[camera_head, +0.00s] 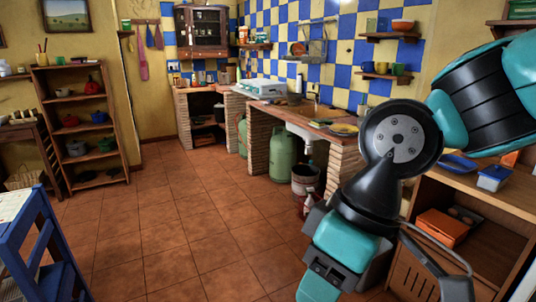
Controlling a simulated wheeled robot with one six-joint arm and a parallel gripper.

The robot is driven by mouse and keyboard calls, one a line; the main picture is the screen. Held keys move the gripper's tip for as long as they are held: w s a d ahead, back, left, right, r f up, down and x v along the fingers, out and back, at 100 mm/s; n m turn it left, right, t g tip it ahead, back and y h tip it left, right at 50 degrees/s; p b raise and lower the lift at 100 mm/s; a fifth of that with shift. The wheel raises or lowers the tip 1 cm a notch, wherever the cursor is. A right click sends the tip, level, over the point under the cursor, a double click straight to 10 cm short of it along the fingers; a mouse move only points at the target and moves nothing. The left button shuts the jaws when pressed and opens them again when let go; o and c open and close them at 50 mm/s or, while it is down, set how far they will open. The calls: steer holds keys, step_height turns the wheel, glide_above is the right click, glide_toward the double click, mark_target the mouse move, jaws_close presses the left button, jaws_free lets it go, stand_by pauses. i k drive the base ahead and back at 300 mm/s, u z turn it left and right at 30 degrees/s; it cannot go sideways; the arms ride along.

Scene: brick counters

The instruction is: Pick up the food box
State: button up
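No single thing is plainly marked as the food box. A small white box with a blue lid (493,178) stands on the wooden counter at the right. An orange box (442,228) sits on the shelf below that counter. My gripper (345,262) hangs at the bottom, right of centre, in front of and to the left of the orange box and apart from both boxes. Its fingertips are partly cut off by the lower edge, so I cannot tell whether it is open or shut. I see nothing held in it.
A blue chair (42,250) stands at the lower left. A wooden shelf (84,130) with pots is at the left wall. Brick counters with a stove (260,88) and a green gas cylinder (283,152) are ahead. The tiled floor (185,225) is clear in the middle.

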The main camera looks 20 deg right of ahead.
mark_target(491, 185)
steer(key=z, duration=0.3)
steer(key=i, duration=1.35)
steer(key=z, duration=1.55)
steer(key=i, duration=1.2)
steer(key=z, duration=0.8)
